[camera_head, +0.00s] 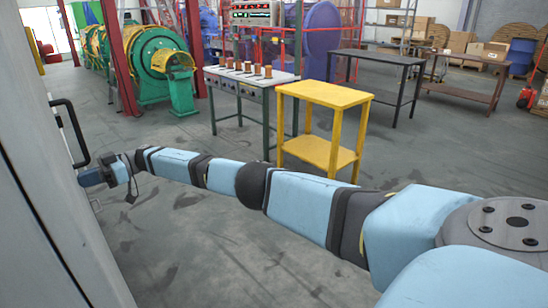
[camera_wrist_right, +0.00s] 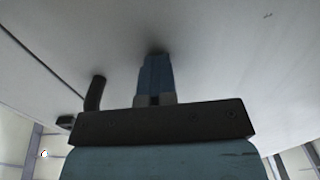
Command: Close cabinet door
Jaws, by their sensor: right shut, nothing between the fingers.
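The pale grey cabinet door (camera_head: 40,115) runs along the left edge of the head view and fills the top of the right wrist view (camera_wrist_right: 230,50). Its black bar handle (camera_head: 72,130) also shows in the wrist view (camera_wrist_right: 95,93), to the left of the fingers. My right gripper (camera_head: 82,180) is shut and empty. Its fingertips (camera_wrist_right: 155,60) are at the door face, beside the handle and not around it; they seem to touch the panel. How far the door stands open cannot be told. My left gripper is out of view.
A yellow table (camera_head: 325,93) and a white-topped bench (camera_head: 250,75) with several spools stand beyond my right arm. Green machinery (camera_head: 155,60) is at the back left, dark tables (camera_head: 375,60) at the back right. The floor around my arm is clear.

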